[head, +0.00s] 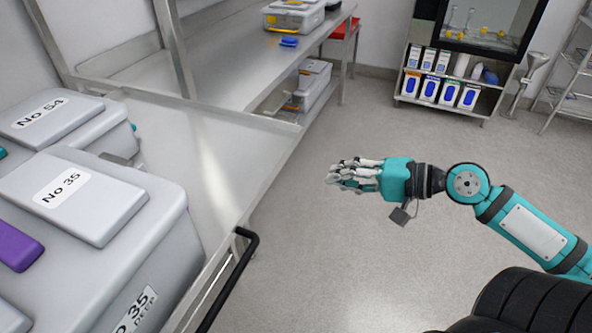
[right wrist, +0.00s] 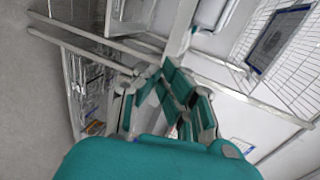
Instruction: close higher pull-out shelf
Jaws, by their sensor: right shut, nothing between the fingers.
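A metal shelf (head: 195,150) with a black bar handle (head: 232,280) on its near right edge fills the left of the head view. I cannot tell for sure whether it is the higher pull-out shelf or how far out it stands. Grey lidded boxes, No 35 (head: 120,205) and No 54 (head: 85,130), stand on it. My right gripper (head: 334,175) is shut and empty, in the air to the right of the shelf, apart from it and the handle. Its fingers also show in the right wrist view (right wrist: 170,98). My left gripper is not in view.
A long metal table (head: 250,70) runs at the back, with a grey box (head: 293,18) and a blue object (head: 289,42) on it. A cabinet (head: 448,75) with boxes stands at the back right. The floor (head: 320,260) between is clear.

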